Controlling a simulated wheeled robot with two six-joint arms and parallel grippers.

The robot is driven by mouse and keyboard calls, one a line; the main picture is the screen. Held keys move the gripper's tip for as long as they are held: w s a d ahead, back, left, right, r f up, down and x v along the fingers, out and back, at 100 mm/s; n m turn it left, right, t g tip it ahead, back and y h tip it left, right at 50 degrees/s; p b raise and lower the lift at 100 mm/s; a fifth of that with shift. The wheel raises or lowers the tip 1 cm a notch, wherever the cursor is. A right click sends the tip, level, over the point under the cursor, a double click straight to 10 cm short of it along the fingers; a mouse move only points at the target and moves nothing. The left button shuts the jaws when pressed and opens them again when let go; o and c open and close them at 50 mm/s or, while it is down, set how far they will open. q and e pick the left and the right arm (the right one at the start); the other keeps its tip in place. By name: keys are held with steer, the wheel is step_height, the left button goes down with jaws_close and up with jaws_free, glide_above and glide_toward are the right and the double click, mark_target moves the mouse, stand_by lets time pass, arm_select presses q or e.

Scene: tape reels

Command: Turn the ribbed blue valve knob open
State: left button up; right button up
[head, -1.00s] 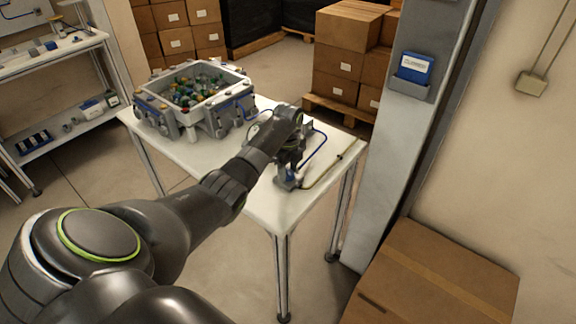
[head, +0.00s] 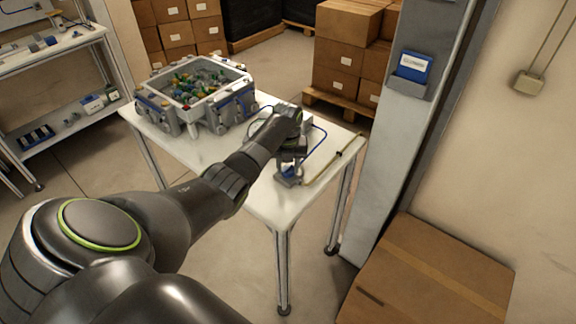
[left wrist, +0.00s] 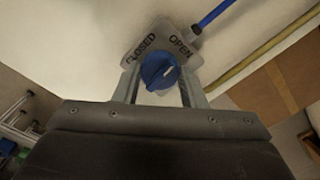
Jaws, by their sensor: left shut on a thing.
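The ribbed blue valve knob (left wrist: 155,72) shows in the left wrist view, with a short white mark on its face toward the right. It sits on a grey plate (left wrist: 141,46) lettered CLOSED on the left and OPEN on the right. My left gripper (left wrist: 160,86) has one finger on each side of the knob and is shut on it. In the head view my left gripper (head: 290,166) points down at the valve near the table's front right, and the hand hides most of the valve. My right gripper is not in view.
The white table (head: 262,200) also holds a grey bin (head: 190,100) of small coloured parts at the back left. A blue hose (head: 312,147) and a thin tan pipe (head: 333,162) run beside the valve. A pillar (head: 392,170) and a cardboard box (head: 430,280) stand to the right.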

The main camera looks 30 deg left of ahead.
arm_select(q)
steer(key=shift+r+m, duration=0.1)
steer(key=shift+m, duration=0.5)
steer(key=o, duration=1)
step_height(320, 180, up, 11)
steer(key=b, duration=0.2)
step_height(320, 180, up, 5)
steer(key=p, duration=0.3)
glide_above(288, 167)
steer(key=shift+s+r+p, duration=0.1)
steer(key=shift+r+p, duration=0.5)
steer(key=shift+r, duration=0.1)
